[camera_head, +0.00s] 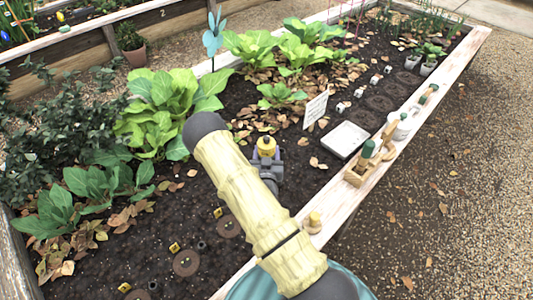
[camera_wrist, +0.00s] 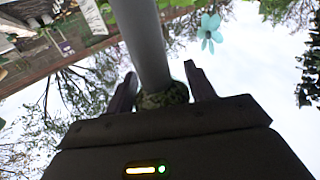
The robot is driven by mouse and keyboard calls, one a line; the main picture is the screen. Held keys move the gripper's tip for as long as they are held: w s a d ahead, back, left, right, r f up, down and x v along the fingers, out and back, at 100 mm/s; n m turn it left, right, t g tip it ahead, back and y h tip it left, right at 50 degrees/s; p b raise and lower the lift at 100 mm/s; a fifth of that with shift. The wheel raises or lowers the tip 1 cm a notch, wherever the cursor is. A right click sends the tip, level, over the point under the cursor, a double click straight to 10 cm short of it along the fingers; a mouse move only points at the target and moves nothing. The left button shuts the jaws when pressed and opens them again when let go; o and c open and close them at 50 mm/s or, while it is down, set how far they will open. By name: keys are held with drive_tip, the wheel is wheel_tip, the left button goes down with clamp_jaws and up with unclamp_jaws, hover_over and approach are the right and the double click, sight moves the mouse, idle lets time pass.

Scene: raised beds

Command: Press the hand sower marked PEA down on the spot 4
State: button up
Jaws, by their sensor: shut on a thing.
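My gripper (camera_head: 270,172) is out over the dark soil of the raised bed. In the wrist view a grey shaft (camera_wrist: 146,45) with a mottled green-black end is between the fingers. Whether the tool touches the soil cannot be told. Round brown discs (camera_head: 186,262) with yellow markers (camera_head: 174,246) lie at the near left. Dark squares (camera_head: 379,103) with white markers (camera_head: 357,92) lie at the right. Spot numbers are too small to read.
A green-topped tool (camera_head: 368,149) in a wooden holder and a white cup (camera_head: 402,127) stand on the bed's right rail (camera_head: 447,60). A white tray (camera_head: 345,139) and a written sign (camera_head: 316,108) stand inboard. Leafy plants (camera_head: 167,100) fill the left and back.

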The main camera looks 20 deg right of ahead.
drive_tip(key=shift+f+b, duration=2.3)
drive_tip(key=shift+f, duration=0.65)
drive_tip(key=shift+f+b, duration=0.4)
drive_tip(key=shift+f, duration=0.3)
drive_tip(key=shift+r, duration=0.1)
idle(0.3)
drive_tip(key=shift+r+p, duration=2.8)
drive_tip(key=shift+r, duration=0.85)
